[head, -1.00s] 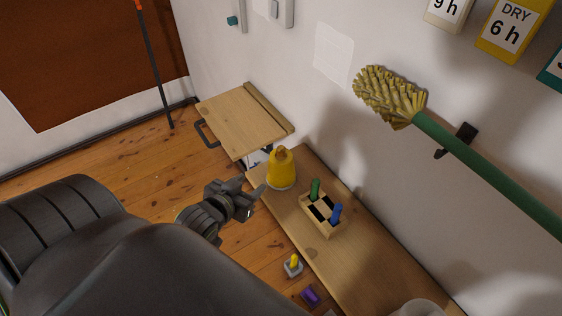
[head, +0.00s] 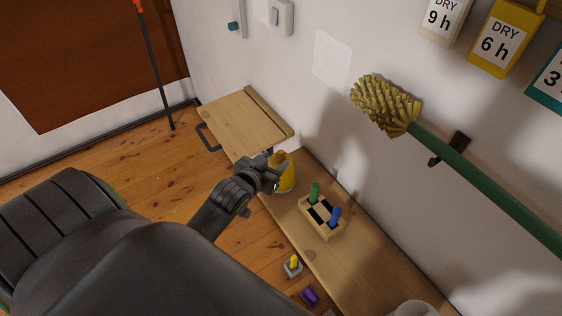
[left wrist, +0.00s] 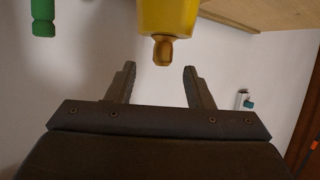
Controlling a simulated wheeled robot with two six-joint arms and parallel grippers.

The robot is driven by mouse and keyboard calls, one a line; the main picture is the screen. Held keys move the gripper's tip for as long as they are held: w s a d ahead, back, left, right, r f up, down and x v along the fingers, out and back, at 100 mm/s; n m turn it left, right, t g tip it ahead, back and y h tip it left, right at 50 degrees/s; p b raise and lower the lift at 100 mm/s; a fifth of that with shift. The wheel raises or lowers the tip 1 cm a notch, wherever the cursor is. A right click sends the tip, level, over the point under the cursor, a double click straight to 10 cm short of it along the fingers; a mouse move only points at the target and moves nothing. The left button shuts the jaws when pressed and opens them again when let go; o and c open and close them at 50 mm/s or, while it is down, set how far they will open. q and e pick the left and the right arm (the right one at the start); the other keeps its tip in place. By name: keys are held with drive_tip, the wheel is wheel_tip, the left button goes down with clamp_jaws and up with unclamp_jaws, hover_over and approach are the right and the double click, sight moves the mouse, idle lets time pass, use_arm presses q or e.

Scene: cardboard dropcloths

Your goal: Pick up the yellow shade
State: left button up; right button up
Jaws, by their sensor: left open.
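The yellow shade (head: 288,180) stands on the wooden shelf (head: 362,262), near its far end, partly hidden behind my left gripper in the head view. My left gripper (head: 274,166) is open and empty, with its fingers at the shade's upper part. In the left wrist view the yellow shade (left wrist: 168,18) and its brownish knob (left wrist: 168,50) are seen upside down. The knob lies just beyond the fingertips of my left gripper (left wrist: 158,72), in line with the gap between them. My right gripper is not in view.
A folding wooden board (head: 245,122) is beyond. A green-handled brush (head: 480,180) hangs on the wall.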

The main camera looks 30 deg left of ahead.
sight(279, 155)
use_arm(q)
drive_tip(key=shift+w+f, duration=0.15)
drive_tip(key=shift+w, duration=0.25)
drive_tip(key=shift+w+a+f+p, duration=0.1)
drive_tip(key=shift+w+a+p, duration=0.05)
drive_tip(key=shift+w+p, duration=0.35)
drive_tip(key=shift+p+x, duration=0.4)
drive_tip(key=shift+x, duration=1.6)
drive_tip(key=shift+a+f, duration=0.1)
clamp_jaws()
